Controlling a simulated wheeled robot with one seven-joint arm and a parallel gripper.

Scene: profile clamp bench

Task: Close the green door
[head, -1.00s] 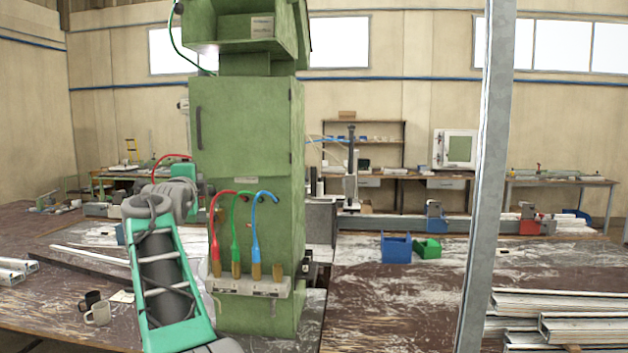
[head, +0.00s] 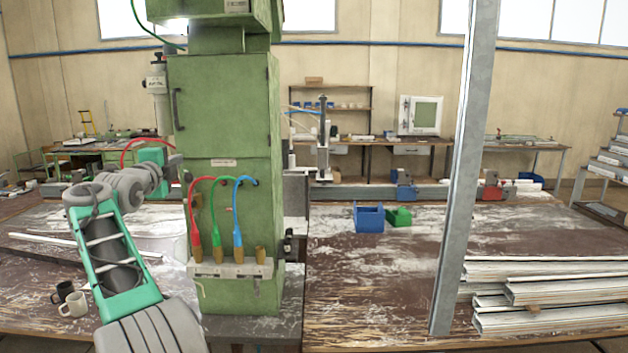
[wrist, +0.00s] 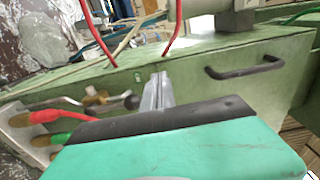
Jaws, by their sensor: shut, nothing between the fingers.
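The green door (head: 222,105) is the upper front panel of a green machine column in the head view. Its dark handle (head: 178,108) is at the left edge and the hinges are on the right. The door looks nearly flush with the column; I cannot tell if a small gap is left. In the wrist view the green door (wrist: 205,75) fills the middle, with the handle (wrist: 245,68) at right. My gripper (wrist: 157,92) is shut and empty, its fingers in front of the green front, apart from the handle. Whether they touch the panel is unclear.
Red, green and blue hoses (head: 237,215) hang on a rack (head: 230,269) below the door. A grey upright post (head: 465,165) stands at right. Blue (head: 369,219) and green (head: 398,217) bins sit on the bench. Mugs (head: 73,304) are at lower left.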

